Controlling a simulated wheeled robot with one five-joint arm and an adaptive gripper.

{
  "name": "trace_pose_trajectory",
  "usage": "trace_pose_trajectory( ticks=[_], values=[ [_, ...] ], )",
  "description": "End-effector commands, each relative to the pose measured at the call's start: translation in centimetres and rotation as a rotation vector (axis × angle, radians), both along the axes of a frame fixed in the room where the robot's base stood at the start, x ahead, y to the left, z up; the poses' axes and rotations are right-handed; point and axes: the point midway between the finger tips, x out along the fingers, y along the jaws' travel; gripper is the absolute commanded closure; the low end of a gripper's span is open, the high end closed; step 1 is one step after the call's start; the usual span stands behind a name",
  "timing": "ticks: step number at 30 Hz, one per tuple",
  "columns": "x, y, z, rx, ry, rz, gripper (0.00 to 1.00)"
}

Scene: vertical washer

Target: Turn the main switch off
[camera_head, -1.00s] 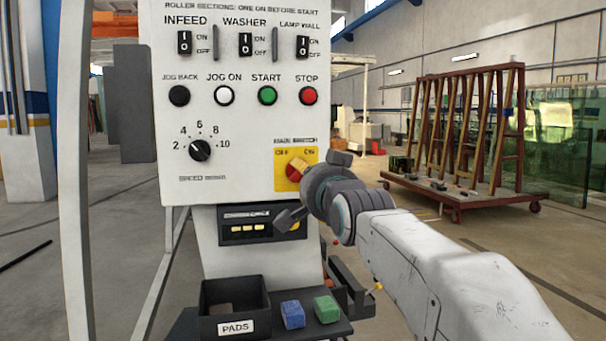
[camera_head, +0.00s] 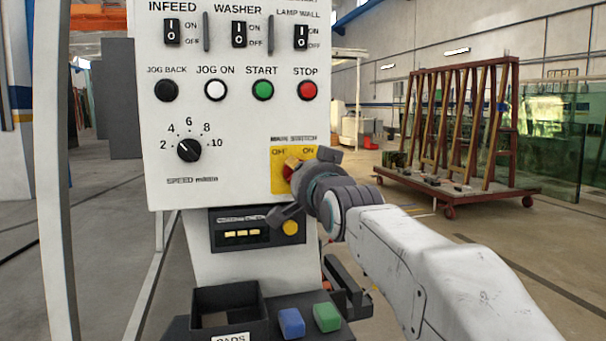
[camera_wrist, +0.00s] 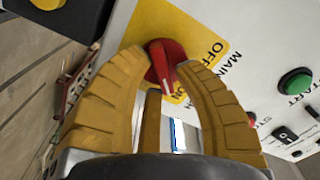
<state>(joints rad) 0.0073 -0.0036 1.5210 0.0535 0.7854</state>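The main switch is a red rotary knob (camera_head: 288,172) on a yellow plate (camera_head: 280,155) at the lower right of the white control panel. In the wrist view the knob (camera_wrist: 163,62) shows a raised red handle with a white line, its end toward the ON print. My gripper (camera_wrist: 163,68) has its two yellow fingers partly apart, one on each side of the handle, with a small gap visible. Contact with the knob cannot be told. In the head view my gripper (camera_head: 295,165) covers part of the knob and plate.
The panel carries START (camera_head: 263,89) and STOP (camera_head: 307,89) buttons above the switch. A black shelf below holds an open box (camera_head: 230,297), a blue pad (camera_head: 291,322) and a green pad (camera_head: 327,317). A glass rack (camera_head: 455,190) stands at the right on open floor.

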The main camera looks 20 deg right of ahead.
Motion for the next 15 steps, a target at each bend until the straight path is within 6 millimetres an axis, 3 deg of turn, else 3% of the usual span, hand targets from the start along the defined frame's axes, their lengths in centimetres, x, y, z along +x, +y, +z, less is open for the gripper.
trace_pose_trajectory(
  ticks=[9,15],
  values=[
    [-0.01,0.01,0.05,0.000,-0.001,0.000,1.00],
    [-0.02,0.02,0.09,0.000,-0.002,0.001,1.00]
  ],
)
